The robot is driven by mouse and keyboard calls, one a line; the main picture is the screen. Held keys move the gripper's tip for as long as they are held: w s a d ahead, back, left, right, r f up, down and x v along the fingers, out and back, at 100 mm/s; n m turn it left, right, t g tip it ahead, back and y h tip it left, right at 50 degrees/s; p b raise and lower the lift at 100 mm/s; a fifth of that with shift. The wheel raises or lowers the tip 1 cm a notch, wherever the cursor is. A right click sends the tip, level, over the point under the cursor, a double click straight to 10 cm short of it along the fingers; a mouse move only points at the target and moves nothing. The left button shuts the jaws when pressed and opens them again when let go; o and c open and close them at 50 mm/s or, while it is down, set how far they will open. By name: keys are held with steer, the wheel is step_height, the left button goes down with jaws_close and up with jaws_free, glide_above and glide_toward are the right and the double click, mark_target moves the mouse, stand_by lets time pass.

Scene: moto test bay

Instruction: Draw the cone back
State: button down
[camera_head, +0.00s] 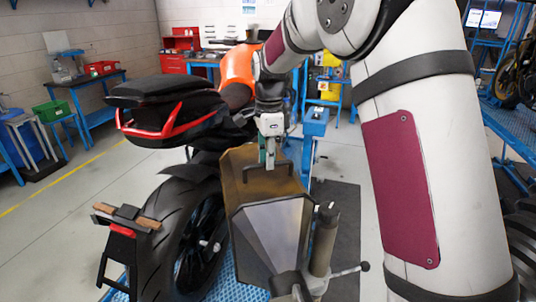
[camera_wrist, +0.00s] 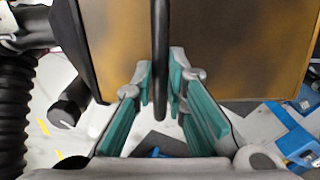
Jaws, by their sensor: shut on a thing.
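The cone (camera_head: 270,232) is a faceted hood with grey metal faces at the front and a worn brown-yellow upper panel. It stands beside the motorcycle's rear wheel. A dark bar handle (camera_head: 283,168) is on its upper panel. My gripper (camera_head: 268,158) reaches down from above and is shut on this handle. In the wrist view, the brown-yellow panel (camera_wrist: 215,45) fills the upper part. The handle (camera_wrist: 160,45) runs down between the teal pads of my gripper (camera_wrist: 161,88).
The motorcycle (camera_head: 170,110), with a black tail and orange tank, stands close on the left. A post with a clamp lever (camera_head: 324,240) stands right of the cone. A blue stand (camera_head: 312,130) is behind.

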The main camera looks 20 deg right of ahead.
steer(key=shift+s, duration=0.2)
steer(key=c, duration=1.6)
jaws_free()
steer(key=shift+s, duration=0.15)
steer(key=shift+r, duration=0.25)
step_height(320, 180, up, 12)
steer(key=shift+f, duration=0.2)
steer(key=shift+s, duration=0.1)
